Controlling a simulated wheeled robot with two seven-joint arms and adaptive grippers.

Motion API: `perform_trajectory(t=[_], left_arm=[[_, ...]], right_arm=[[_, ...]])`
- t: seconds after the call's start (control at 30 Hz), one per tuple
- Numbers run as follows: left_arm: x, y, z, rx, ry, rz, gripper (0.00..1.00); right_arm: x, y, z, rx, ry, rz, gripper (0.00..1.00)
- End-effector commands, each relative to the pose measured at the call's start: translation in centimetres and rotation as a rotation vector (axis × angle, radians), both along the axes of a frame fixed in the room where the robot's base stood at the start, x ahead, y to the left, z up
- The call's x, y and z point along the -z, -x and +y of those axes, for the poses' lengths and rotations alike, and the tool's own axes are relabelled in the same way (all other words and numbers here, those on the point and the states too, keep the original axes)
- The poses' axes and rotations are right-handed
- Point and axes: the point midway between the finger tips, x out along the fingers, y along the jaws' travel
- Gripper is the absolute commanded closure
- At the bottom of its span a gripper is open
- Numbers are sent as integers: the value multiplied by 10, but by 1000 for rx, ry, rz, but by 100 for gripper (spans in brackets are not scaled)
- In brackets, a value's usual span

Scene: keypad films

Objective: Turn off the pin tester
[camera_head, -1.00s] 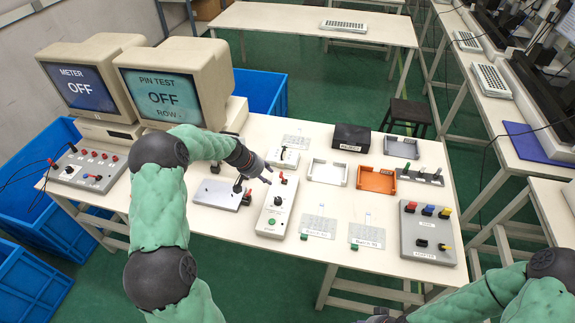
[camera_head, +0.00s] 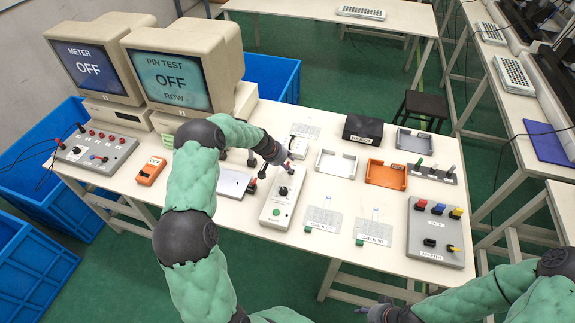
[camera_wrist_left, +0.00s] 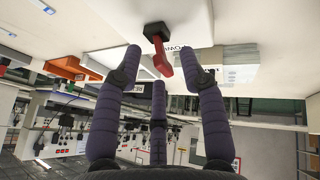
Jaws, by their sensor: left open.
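The pin tester (camera_head: 279,214) is a pale, long box with a black knob and a green mark, lying on the white table. Its monitor (camera_head: 168,80) reads PIN TEST OFF, ROW. My left gripper (camera_head: 283,160) is over the tester's far end, by its red switch. In the left wrist view, the red switch lever (camera_wrist_left: 163,62) stands on a black base beside a partly hidden label. My left fingers (camera_wrist_left: 165,75) are spread around the lever with gaps, holding nothing. My right gripper (camera_head: 378,311) is at the bottom edge, partly cut off.
A second monitor (camera_head: 92,72) reads METER OFF. An orange meter (camera_head: 151,171) and a grey panel with red knobs (camera_head: 96,150) are at left. White (camera_head: 338,168) and orange (camera_head: 386,174) trays and an adapter box (camera_head: 436,238) are at right. Clear cards lie in front.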

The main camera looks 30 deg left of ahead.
Motion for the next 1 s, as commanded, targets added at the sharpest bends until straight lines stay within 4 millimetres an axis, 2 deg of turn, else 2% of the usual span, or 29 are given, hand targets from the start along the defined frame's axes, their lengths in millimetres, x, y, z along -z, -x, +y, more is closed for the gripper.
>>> perform_trajectory(t=[0.1,0.4,0.43,0.5,0.57,0.8,1.0], left_arm=[[6,-3,-2,0,0,0,59],[7,-4,-2,0,0,-1,59],[7,-4,-2,0,0,-1,64],[7,-4,-2,0,0,0,84],[7,-4,-2,0,0,0,100],[8,-4,-2,-1,3,-1,100],[13,-3,1,-4,37,-7,100]], right_arm=[[1,0,0,0,0,0,60],[1,0,0,0,0,0,60],[1,0,0,0,0,0,60],[1,0,0,0,0,0,60],[1,0,0,0,0,0,60],[4,0,0,0,0,0,60],[24,0,0,0,0,0,60]])
